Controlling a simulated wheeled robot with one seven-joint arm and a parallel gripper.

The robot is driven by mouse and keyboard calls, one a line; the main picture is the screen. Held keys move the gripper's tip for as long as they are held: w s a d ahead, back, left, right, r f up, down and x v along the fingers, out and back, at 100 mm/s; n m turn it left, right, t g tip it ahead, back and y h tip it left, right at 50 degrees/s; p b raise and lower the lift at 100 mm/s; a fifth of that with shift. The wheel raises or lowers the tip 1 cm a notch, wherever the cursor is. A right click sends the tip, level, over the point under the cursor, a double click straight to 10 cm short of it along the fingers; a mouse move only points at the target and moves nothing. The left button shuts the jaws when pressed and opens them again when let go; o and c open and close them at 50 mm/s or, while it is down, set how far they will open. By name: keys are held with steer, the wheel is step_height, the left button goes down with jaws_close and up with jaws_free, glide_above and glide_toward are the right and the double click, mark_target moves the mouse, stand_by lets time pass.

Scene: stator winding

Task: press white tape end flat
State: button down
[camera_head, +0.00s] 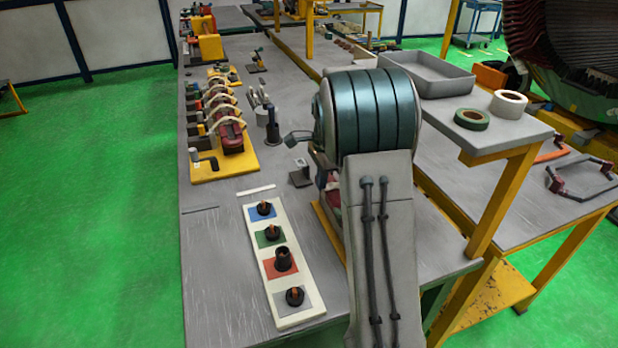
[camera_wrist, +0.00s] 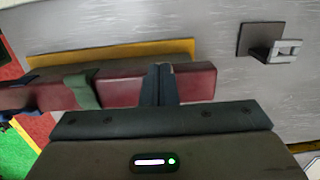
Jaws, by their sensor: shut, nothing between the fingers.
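The maroon coil bar (camera_wrist: 120,90) lies across the wrist view in front of a yellow base edge (camera_wrist: 110,52), with a band of green tape (camera_wrist: 84,92) around it left of my fingers. My gripper (camera_wrist: 159,72) is shut and empty, its fingers together over the bar; whether they touch it I cannot tell. No white tape end shows clearly; the fingers cover part of the bar. In the head view my arm hides most of the coil (camera_head: 334,205) and the gripper. A white tape roll (camera_head: 508,103) and a green tape roll (camera_head: 471,119) lie on the grey raised shelf (camera_head: 520,130).
A white panel (camera_head: 262,242) with several dark knobs lies left of my arm. A small dark bracket (camera_head: 300,175) stands nearby and shows in the wrist view (camera_wrist: 268,46). A yellow fixture with coils (camera_head: 225,160) is farther left. A grey tray (camera_head: 430,72) sits behind the tape rolls.

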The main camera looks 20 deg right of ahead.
steer(key=shift+s+f, duration=0.25)
steer(key=shift+f, duration=0.35)
steer(key=shift+w+r+p, duration=0.2)
steer(key=shift+r+p, duration=0.85)
steer(key=shift+r, duration=0.25)
step_height(320, 180, up, 12)
steer(key=p, duration=0.1)
steer(key=s+a+r+n, duration=0.3)
steer(key=s+n, duration=0.2)
steer(key=s, duration=0.3)
steer(key=s+a+f+n+t, duration=0.1)
steer(key=s+a+f+n, duration=0.2)
steer(key=s+n, duration=0.3)
steer(key=s+a+f+n+t, duration=0.2)
steer(key=s+n, duration=0.4)
steer(key=s, duration=0.8)
steer(key=shift+s+a+f+n+h, duration=0.15)
steer(key=shift+a+f+n+h, duration=0.2)
steer(key=shift+a+f, duration=0.3)
